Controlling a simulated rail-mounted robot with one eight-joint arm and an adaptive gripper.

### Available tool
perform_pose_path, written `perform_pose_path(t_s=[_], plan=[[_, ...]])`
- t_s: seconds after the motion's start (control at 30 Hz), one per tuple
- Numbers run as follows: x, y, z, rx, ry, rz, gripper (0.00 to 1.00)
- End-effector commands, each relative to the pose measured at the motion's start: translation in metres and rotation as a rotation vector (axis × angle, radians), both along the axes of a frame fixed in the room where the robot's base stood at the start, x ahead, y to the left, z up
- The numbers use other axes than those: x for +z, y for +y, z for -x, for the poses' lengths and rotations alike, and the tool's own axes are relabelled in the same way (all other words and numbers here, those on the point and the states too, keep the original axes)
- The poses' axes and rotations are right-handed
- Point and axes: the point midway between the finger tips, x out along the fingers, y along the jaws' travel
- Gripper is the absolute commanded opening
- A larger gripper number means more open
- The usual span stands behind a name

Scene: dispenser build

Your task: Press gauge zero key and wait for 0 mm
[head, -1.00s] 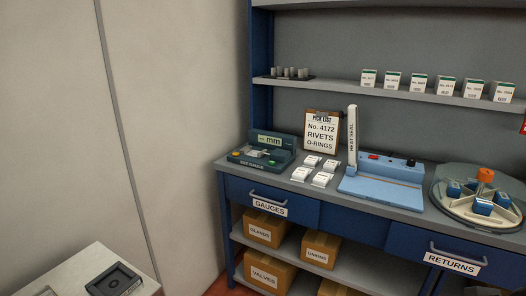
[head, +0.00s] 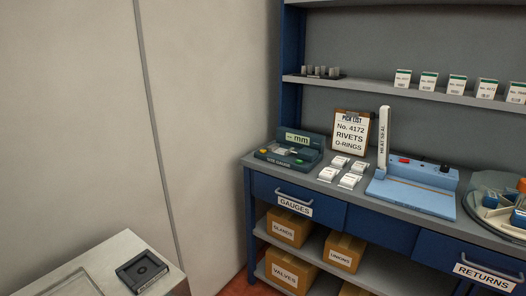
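The gauge (head: 291,150) is a dark green unit at the left end of the blue workbench's top. Its display (head: 297,138) shows "mm"; any digits before it are too small to read. A yellow-orange key (head: 264,152) sits at the left of its front and a green key (head: 299,161) at the right. I cannot tell from their faces which is the zero key. My gripper is not in view.
White packets (head: 341,161) lie right of the gauge, before a pick list clipboard (head: 352,133). A blue heat sealer (head: 415,190) and a round divided tray (head: 476,208) stand further right. A pale table (head: 120,250) with a dark square block (head: 142,271) is at lower left.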

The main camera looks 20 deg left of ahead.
Motion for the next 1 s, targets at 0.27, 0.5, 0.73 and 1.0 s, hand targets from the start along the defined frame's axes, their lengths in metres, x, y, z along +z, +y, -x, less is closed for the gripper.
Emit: perform_pose_path(t_s=[0.27,0.5,0.73,1.0], plan=[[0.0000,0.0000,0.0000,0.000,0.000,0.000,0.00],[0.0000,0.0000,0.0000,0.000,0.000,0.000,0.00],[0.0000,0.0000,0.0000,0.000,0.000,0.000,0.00],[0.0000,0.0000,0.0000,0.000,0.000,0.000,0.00]])
